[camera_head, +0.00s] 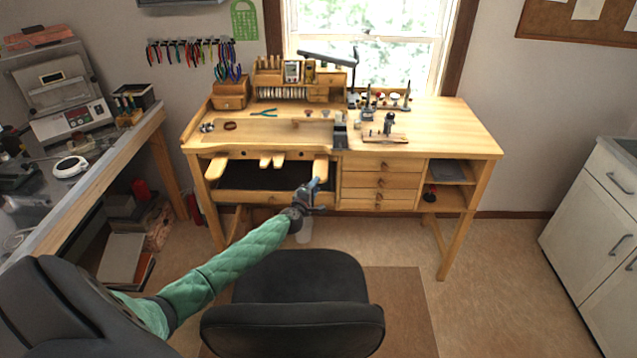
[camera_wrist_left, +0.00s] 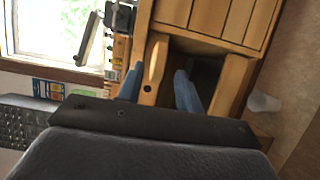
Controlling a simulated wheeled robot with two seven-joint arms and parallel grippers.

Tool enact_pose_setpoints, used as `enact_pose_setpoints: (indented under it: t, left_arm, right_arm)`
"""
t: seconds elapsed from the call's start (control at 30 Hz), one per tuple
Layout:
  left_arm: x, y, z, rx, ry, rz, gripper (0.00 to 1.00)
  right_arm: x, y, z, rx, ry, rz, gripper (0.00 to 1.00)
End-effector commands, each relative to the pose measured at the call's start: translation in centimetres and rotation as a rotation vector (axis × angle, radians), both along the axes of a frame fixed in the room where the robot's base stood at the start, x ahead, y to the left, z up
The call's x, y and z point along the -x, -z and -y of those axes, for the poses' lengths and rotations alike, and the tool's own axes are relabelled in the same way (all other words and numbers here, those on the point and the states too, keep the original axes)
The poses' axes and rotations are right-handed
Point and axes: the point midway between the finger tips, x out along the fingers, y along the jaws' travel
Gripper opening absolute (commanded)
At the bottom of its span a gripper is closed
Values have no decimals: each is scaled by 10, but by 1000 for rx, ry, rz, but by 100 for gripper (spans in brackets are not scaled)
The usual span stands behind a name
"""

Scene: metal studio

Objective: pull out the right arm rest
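The right arm rest (camera_head: 320,167) is a pale wooden piece at the right end of the bench's open front bay. My left gripper (camera_head: 313,184) is at its front end. The left arm rest (camera_head: 217,168) is at the bay's left end. My right gripper is not in view.
The wooden workbench (camera_head: 455,136) carries tools on top and has drawers (camera_head: 378,183) right of the bay. A dark tray (camera_head: 262,178) lies under the arm rests. A black chair (camera_head: 300,280) stands in front. A side table (camera_head: 95,160) is at the left.

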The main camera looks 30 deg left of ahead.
Motion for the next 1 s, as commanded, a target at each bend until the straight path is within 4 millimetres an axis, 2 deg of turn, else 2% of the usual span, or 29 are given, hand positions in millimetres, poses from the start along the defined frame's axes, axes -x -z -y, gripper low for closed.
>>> enact_pose_setpoints:
  t: [0.13, 0.33, 0.7, 1.0]
  left_arm:
    - [17, 1, 3, 0, 1, -1, 35]
    - [28, 0, 5, -1, 1, 0, 35]
    - [29, 0, 5, 0, 1, -1, 35]
    - [29, 1, 5, 0, 1, -1, 35]
  right_arm:
    - [4, 2, 0, 1, 0, -7, 34]
    - [5, 2, -1, 0, 0, -8, 34]
    - [-4, -1, -6, -5, 1, 5, 34]
    - [-4, 0, -4, -4, 0, 3, 34]
